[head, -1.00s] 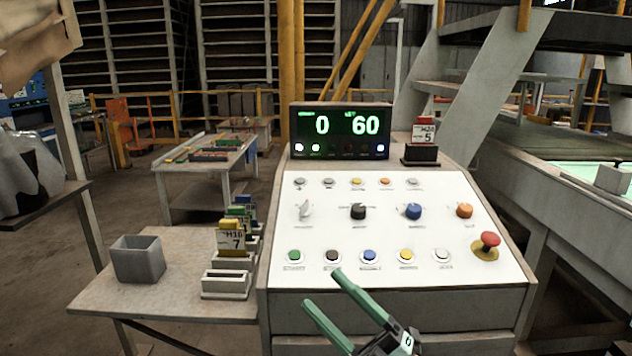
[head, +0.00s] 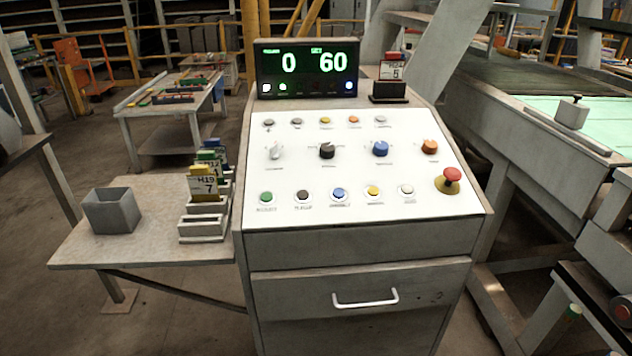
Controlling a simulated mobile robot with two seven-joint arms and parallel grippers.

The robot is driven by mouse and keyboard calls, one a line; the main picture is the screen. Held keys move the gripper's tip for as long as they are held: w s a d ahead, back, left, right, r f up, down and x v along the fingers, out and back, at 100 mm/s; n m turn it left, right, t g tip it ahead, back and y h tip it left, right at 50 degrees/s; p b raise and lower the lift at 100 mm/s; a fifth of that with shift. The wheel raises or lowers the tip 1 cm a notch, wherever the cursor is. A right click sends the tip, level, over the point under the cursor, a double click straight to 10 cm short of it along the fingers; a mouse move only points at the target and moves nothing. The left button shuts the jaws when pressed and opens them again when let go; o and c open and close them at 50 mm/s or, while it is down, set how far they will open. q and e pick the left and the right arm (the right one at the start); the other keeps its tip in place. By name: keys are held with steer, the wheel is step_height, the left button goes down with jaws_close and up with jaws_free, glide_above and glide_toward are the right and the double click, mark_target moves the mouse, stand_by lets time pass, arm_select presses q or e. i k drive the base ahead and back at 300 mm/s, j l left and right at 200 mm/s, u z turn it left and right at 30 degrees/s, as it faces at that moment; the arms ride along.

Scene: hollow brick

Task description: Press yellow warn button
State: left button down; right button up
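A white sloped control panel (head: 330,170) stands in the middle of the head view. It has two yellow buttons: one in the bottom row (head: 373,191), fourth from the left, and one in the top row (head: 325,120), third from the left. Their labels are too small to read, so I cannot tell which is the warn button. Both are uncovered. The display (head: 306,68) above reads 0 and 60. Neither of my grippers is in view.
A red mushroom button (head: 451,175) stands up at the panel's right. Black (head: 327,151), blue (head: 380,149) and orange (head: 429,147) knobs stick up mid-panel. A side table (head: 150,240) at left bears a grey bin (head: 112,210) and card holders (head: 205,215). A drawer handle (head: 365,299) juts out below.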

mark_target(373, 191)
steer(key=k+j+z, duration=0.25)
steer(key=j, duration=0.3)
steer(key=k+j+z, duration=0.25)
steer(key=j, duration=0.3)
steer(key=k+j+z, duration=0.25)
steer(key=j, duration=0.25)
steer(key=k+j+z, duration=0.25)
steer(key=j, duration=0.2)
